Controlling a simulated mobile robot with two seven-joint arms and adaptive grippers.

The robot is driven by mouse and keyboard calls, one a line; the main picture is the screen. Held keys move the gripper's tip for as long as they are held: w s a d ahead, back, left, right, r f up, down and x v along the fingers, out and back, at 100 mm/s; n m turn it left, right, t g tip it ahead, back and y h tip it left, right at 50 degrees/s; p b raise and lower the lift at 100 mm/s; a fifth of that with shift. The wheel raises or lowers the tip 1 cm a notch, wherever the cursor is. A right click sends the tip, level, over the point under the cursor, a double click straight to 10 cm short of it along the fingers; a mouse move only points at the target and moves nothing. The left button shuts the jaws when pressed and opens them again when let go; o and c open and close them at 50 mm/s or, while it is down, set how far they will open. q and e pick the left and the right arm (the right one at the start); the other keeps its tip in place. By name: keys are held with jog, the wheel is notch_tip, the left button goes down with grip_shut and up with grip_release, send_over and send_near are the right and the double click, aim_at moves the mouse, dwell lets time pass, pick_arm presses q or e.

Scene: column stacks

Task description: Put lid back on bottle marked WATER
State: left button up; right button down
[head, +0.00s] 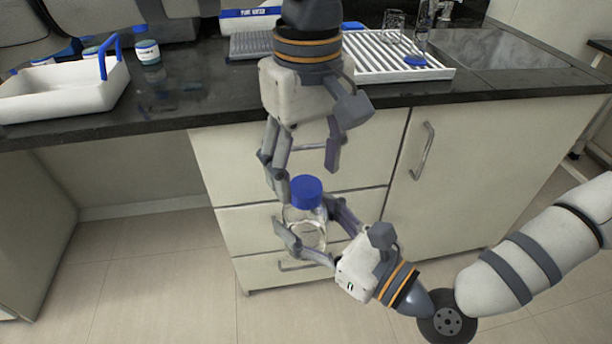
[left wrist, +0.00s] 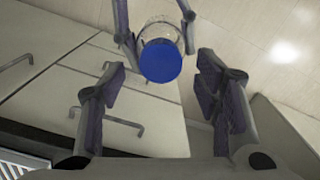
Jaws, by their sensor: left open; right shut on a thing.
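A clear bottle (head: 305,228) is held upright in front of the cabinet, off the counter. My right gripper (head: 308,236) is shut on its body. A blue lid (head: 306,192) sits on top of the bottle; how tightly it is seated cannot be told. No WATER marking is readable. My left gripper (head: 306,172) is open just above the lid, pointing down, with nothing between its fingers. In the left wrist view the lid (left wrist: 161,60) lies ahead of the open fingers, with the bottle (left wrist: 163,30) mostly hidden behind it.
The cabinet (head: 480,150) stands close behind the grippers.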

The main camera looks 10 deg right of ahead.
pick_arm(q)
jog(key=shift+r, duration=0.85)
jog(key=shift+c, duration=0.2)
jog(key=n, duration=0.5)
jog(key=shift+s+r, duration=0.25)
jog(key=shift+r, duration=0.05)
jog(key=n, duration=0.4)
jog(key=shift+r, duration=0.25)
jog(key=n, duration=0.4)
jog(key=shift+r, duration=0.3)
jog(key=n, duration=0.3)
jog(key=shift+r+n, duration=0.3)
jog(key=n, duration=0.3)
jog(key=r+n, duration=0.1)
jog(key=n, duration=0.2)
jog(key=shift+w, duration=0.2)
